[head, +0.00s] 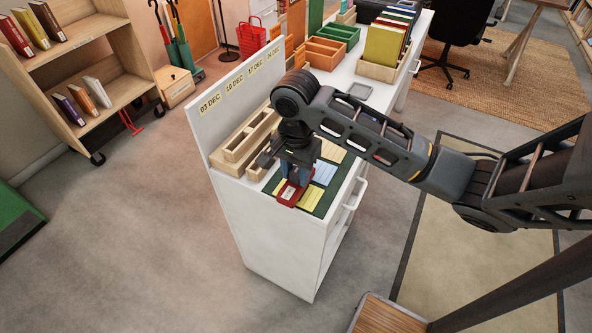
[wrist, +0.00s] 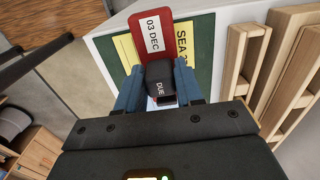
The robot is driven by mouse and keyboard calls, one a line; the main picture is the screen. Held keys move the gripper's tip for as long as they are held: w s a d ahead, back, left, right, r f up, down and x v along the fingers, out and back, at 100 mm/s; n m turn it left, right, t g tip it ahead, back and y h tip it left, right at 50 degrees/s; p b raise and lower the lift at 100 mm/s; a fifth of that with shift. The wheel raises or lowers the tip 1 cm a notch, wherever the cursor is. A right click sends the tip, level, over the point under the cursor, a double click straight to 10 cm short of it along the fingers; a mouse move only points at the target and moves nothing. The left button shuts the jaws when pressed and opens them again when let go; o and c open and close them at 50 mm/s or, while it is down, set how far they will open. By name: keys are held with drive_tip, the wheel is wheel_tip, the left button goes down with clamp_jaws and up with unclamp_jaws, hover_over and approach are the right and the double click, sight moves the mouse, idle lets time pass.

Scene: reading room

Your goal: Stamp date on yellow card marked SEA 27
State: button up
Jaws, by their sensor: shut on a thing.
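My gripper (head: 297,172) is shut on a stamp with a black handle marked DUE (wrist: 160,84). The stamp's red base (head: 289,195) has a white label reading 03 DEC (wrist: 153,34). It is over the green mat (head: 325,204) at the near end of the white cabinet. In the wrist view, a yellow card (wrist: 183,43) shows beside the red base with "SEA 2" legible; the rest of its number is hidden. Yellow also shows on the base's other side (wrist: 125,52). Whether the stamp touches the card I cannot tell.
A wooden rack (head: 236,152) stands left of the mat, below a panel with several date labels (head: 236,88). A grey pad (head: 360,91) lies farther back.

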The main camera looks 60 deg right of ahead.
drive_tip(key=shift+r+p, duration=3.15)
drive_tip(key=shift+r, duration=0.35)
drive_tip(key=shift+d, duration=0.15)
